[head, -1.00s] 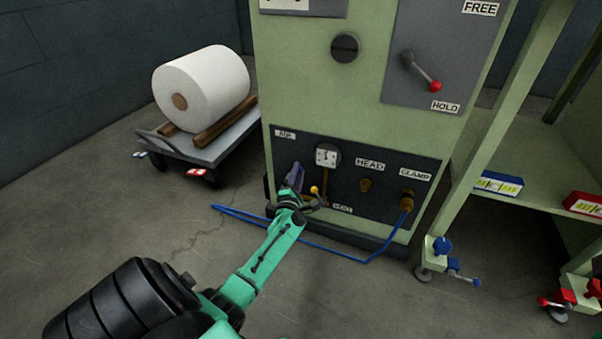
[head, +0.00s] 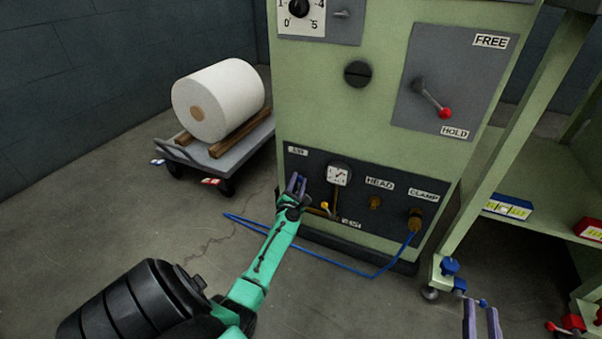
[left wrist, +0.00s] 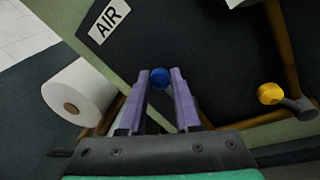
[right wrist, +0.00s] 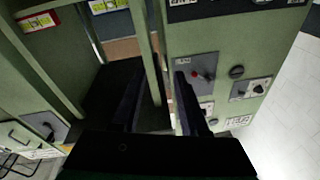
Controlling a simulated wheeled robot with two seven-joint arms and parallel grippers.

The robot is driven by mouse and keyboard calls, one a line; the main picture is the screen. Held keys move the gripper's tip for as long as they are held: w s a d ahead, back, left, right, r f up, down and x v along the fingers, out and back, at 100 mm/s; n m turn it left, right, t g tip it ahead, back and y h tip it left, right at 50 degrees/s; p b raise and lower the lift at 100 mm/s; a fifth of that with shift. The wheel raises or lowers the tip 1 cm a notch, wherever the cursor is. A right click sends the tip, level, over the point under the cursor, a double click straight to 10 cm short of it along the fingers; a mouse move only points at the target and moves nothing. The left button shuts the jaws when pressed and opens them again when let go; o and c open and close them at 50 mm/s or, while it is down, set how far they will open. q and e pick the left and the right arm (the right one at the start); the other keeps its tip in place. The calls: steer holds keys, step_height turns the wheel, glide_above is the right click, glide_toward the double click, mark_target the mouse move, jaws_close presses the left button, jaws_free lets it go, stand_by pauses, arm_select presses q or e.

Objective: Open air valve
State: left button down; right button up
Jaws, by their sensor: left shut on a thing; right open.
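The air valve's blue knob (left wrist: 160,77) shows between the purple fingertips of my left gripper (left wrist: 159,88) in the left wrist view, below the AIR label (left wrist: 109,18). My left gripper (head: 296,184) is shut on this knob at the left side of the dark lower panel (head: 400,218) in the head view. There the fingers and wrist hide the valve. A yellow-tipped lever (left wrist: 270,93) sits on a brass pipe to the right, near the VENT label (head: 351,223). My right gripper (head: 481,318) is open and empty at the lower right of the head view, apart from the panel.
A pressure gauge (head: 339,174) and brass HEAD and CLAMP fittings are on the panel. A blue hose (head: 330,258) runs from CLAMP along the floor. A cart with a white roll (head: 218,100) stands left. A green shelf frame (head: 530,225) stands right, with boxes.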

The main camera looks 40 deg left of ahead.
arm_select(q)
steer(key=shift+s+a+n, duration=0.15)
steer(key=shift+a+n, duration=0.15)
arm_select(e)
steer(key=shift+s+a+f+g, duration=0.1)
steer(key=shift+s+f+g, duration=0.15)
steer(key=shift+f, duration=0.4)
steer(key=shift+s+a+f+g, duration=0.15)
steer(key=shift+s+f, duration=0.15)
steer(key=shift+f, duration=0.35)
steer(key=shift+d, duration=0.1)
arm_select(q)
steer(key=c, duration=0.6)
jaws_free()
steer(key=shift+d, duration=0.15)
steer(key=p+v, duration=0.2)
steer(key=v, duration=1.2)
steer(key=shift+s+p, duration=0.2)
steer(key=shift+p, duration=0.15)
arm_select(e)
steer(key=s+f+g, duration=0.5)
steer(key=s+f, duration=0.4)
steer(key=f, duration=0.3)
steer(key=shift+s+a+m+h, duration=0.3)
steer(key=shift+s+a+h, duration=0.05)
steer(key=shift+h, duration=0.05)
